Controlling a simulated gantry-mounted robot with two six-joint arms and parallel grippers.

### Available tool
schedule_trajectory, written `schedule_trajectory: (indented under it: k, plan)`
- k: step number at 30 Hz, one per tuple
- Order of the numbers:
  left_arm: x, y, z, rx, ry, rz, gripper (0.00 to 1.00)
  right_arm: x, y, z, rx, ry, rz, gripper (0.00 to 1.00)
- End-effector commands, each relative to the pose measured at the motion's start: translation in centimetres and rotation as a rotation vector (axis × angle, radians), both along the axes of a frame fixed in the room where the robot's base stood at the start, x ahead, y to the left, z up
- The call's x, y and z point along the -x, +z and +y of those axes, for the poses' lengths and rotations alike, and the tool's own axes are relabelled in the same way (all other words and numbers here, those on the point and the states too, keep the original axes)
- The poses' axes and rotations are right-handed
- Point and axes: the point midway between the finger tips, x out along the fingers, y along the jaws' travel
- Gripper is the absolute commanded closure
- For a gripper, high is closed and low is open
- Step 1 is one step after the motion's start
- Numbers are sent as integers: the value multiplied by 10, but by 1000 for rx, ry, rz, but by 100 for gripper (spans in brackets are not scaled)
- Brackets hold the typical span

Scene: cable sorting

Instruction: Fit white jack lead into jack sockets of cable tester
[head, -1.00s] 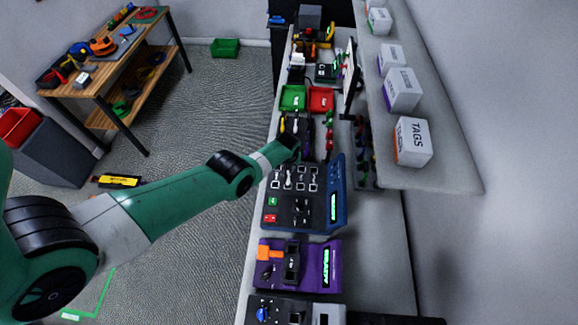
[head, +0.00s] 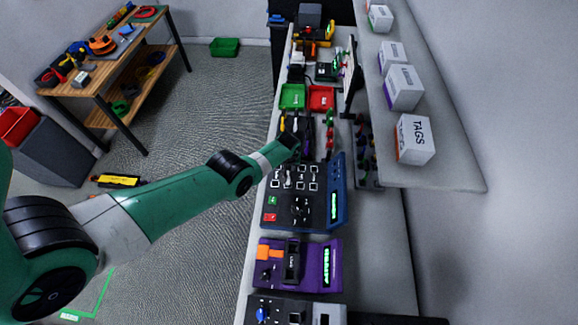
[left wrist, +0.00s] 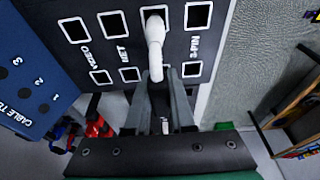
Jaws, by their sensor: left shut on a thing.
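The cable tester (head: 321,203) is a dark panel with a blue side strip, on the bench. In the left wrist view, its panel (left wrist: 82,55) shows two rows of white-framed sockets, labelled VIDEO, NET and 3-PIN. The white jack lead (left wrist: 154,40) has its far end at a far-row socket (left wrist: 153,12) in the unlabelled column between NET and 3-PIN. It bends down to my left gripper (left wrist: 157,88), whose fingers are shut on its near end. The fingers hide the near-row socket there, so I cannot tell whether that end is seated. My right gripper is out of view.
A purple device (head: 322,263) sits on the bench nearer than the tester. Green (head: 292,97) and red (head: 321,98) trays stand beyond it. A shelf (head: 455,172) with white boxes overhangs the right side. Open floor lies left of the bench.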

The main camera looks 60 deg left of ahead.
Motion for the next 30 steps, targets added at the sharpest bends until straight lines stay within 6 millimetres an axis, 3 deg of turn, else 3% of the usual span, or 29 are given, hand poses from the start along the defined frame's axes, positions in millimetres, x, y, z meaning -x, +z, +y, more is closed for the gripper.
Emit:
schedule_trajectory:
  k: [30]
  plan:
    - [0, -9, 0, 0, 0, 0, 100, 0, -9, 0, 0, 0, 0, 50]
